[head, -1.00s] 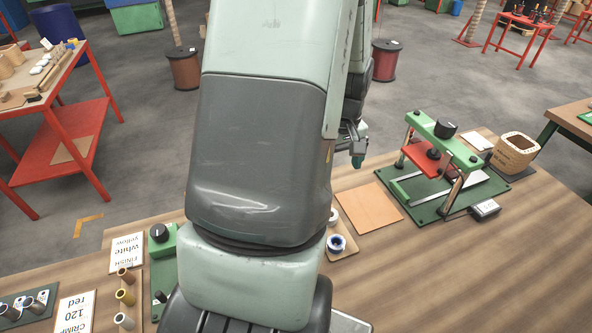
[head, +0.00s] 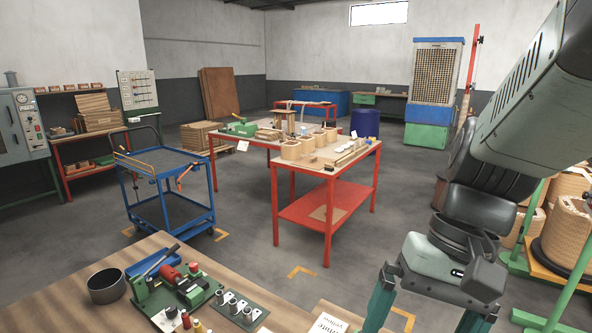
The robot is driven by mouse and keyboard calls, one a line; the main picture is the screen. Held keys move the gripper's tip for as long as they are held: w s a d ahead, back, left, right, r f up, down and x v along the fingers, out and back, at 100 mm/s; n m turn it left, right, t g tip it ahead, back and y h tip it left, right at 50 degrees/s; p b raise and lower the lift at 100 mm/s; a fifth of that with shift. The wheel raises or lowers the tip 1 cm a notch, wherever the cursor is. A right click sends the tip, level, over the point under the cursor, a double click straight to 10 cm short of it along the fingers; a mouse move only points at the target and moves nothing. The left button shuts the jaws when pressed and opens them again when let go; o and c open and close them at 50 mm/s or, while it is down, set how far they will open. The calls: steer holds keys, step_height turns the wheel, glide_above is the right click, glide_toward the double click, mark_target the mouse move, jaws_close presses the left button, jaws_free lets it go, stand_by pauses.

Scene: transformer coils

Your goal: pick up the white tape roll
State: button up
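I cannot make out a white tape roll in the current head view. The part of the bench where rolls lay in the earlier frame is out of the picture. My gripper (head: 425,318) hangs at the lower right, with its two green fingers spread wide apart. The fingertips run to the bottom edge of the picture. I see nothing between the fingers.
The wooden bench (head: 60,300) at lower left carries a dark metal cup (head: 107,285), a green hand press (head: 178,285) and a plate with metal cylinders (head: 237,308). A card (head: 328,325) lies nearby. A red table (head: 285,190) and a blue cart (head: 165,210) stand beyond.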

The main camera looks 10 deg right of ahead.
steer(key=w+a+r+n+t+h, duration=0.2)
steer(key=a+r+n+t+h, duration=0.1)
steer(key=a+r+t, duration=0.3)
steer(key=shift+a+r+n, duration=0.85)
steer(key=shift+a+n, duration=0.05)
steer(key=shift+a, duration=0.1)
steer(key=shift+w+a+r+t, duration=0.1)
steer(key=shift+a+r+t, duration=0.05)
steer(key=shift+r+t, duration=0.2)
steer(key=shift+c, duration=0.8)
steer(key=shift+a+r+h, duration=0.1)
steer(key=shift+h, duration=0.2)
steer(key=c, duration=0.3)
